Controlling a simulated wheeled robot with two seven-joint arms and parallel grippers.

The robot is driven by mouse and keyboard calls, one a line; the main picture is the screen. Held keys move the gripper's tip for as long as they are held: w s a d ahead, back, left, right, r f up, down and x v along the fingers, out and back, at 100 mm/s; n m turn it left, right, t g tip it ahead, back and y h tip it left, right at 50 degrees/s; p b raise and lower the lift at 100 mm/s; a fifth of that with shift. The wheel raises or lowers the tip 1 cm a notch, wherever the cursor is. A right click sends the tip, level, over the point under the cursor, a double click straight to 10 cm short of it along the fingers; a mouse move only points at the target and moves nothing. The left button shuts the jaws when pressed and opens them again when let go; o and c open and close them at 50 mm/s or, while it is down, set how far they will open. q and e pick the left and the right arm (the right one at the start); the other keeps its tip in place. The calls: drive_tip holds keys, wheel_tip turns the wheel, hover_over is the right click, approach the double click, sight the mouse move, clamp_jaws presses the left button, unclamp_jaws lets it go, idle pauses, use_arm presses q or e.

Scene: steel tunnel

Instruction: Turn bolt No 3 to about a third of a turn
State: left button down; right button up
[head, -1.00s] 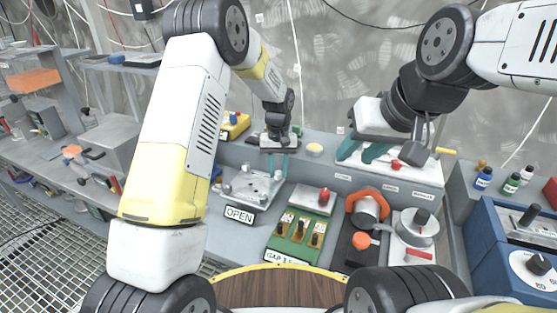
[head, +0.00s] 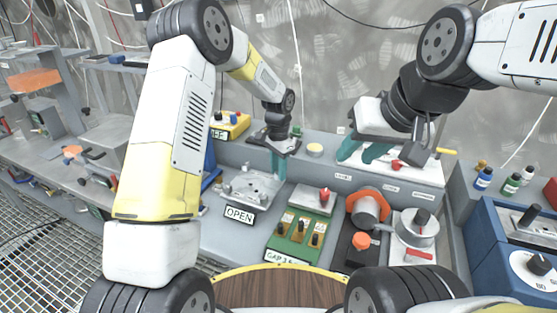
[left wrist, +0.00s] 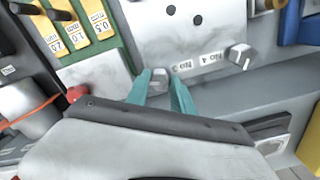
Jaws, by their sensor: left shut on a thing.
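The grey plate (head: 262,188) with several bolts lies behind the OPEN sign (head: 239,215) in the head view. The left wrist view shows its pale surface (left wrist: 185,38) and the labels No 3 and No 4. My left gripper (head: 279,172) points down at the plate's far right corner. Its teal fingers (left wrist: 162,80) are shut on bolt No 3 (left wrist: 160,74), one on each side of its head. Bolt No 4 (left wrist: 241,55) stands free to the right. My right gripper (head: 362,152) is open and empty near the white panel at the back.
A green gap gauge board (head: 297,236) stands right of the plate. An orange-ringed cylinder (head: 368,208) and a grey round part with a black knob (head: 418,226) are further right. A yellow box (head: 232,124) stands behind on the left.

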use_arm(q)
drive_tip(key=shift+w+m, duration=0.1)
drive_tip(key=shift+m, duration=1.4)
drive_tip(key=c, duration=1.1)
unclamp_jaws()
wheel_tip(320, 180, up, 8)
drive_tip(key=shift+f, duration=0.2)
drive_tip(key=shift+r, duration=0.1)
